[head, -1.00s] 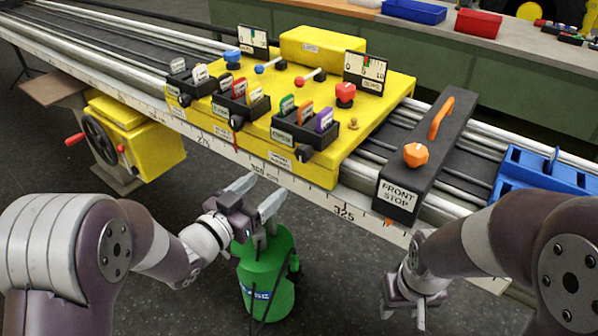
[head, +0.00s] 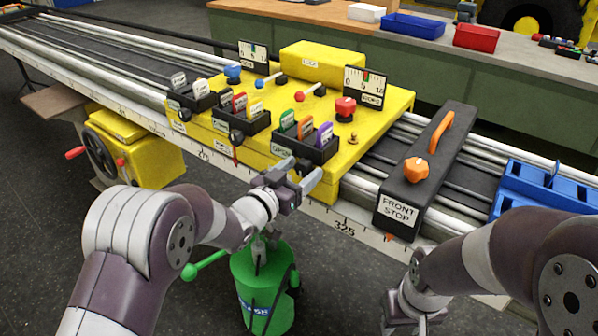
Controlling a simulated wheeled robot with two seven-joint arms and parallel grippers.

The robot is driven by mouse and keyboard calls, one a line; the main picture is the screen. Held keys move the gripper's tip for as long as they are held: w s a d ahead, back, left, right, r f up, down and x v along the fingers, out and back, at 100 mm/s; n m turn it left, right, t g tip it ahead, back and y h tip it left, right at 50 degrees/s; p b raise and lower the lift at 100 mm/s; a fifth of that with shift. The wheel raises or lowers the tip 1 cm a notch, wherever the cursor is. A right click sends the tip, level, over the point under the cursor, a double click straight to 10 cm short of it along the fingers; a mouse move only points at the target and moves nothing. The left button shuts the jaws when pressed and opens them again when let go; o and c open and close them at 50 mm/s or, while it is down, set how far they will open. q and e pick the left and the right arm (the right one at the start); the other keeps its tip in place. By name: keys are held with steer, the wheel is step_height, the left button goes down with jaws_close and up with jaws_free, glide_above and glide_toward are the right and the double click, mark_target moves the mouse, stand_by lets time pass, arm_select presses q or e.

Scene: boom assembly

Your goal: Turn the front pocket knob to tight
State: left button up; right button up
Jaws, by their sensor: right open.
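The front pocket (head: 318,154) is a black box with green, orange and purple cards on the near right of the yellow carriage (head: 375,125). Its dark knob (head: 304,166) is on the near face and is mostly hidden by my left gripper (head: 297,172). The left fingers are apart, one on each side of the knob area; I cannot tell whether they touch it. The knob's setting is not readable. My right gripper (head: 412,312) is open and empty low in the picture, away from the carriage and partly hidden by my arm.
Two more card pockets with knobs, a middle one (head: 240,122) and a left one (head: 190,100), sit on the carriage. A black front stop (head: 428,170) with an orange knob is to the right. A green canister (head: 265,290) stands below my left gripper.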

arm_select(q)
steer(key=c, duration=0.8)
